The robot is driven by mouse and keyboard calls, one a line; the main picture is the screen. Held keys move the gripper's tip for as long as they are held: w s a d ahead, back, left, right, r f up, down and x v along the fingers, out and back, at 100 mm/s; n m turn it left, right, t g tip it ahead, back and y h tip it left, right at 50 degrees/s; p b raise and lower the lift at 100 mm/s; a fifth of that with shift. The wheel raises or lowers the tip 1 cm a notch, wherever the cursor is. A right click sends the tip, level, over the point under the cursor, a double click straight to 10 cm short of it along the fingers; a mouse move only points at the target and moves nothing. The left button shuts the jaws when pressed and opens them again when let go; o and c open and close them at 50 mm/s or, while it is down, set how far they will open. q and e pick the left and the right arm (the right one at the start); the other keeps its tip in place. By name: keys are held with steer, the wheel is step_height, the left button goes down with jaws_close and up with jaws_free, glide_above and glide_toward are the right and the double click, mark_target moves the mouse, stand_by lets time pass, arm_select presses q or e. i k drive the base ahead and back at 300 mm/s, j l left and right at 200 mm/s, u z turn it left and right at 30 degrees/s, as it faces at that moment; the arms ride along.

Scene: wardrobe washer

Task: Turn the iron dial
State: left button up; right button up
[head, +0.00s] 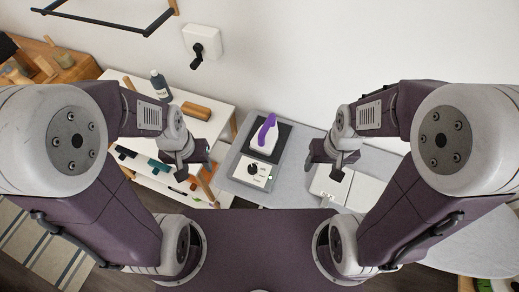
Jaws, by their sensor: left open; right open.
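The iron (263,138), white with a purple handle, stands on a dark pad on the grey surface at the centre of the head view. In front of it is a light control panel with a round black dial (252,169). My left gripper (193,166) is open and empty, to the left of the panel and apart from it. My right gripper (327,166) is open and empty, to the right of the iron and apart from it. The dial's exact setting is too small to read.
A white shelf unit (213,103) on the left carries a dark bottle (160,85) and a wooden brush-like block (196,111). A white wall box (203,42) with a black lever is above. White folded-looking items (330,184) lie under my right gripper.

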mark_target(252, 169)
steer(key=j+z, duration=0.7)
steer(key=j, duration=0.05)
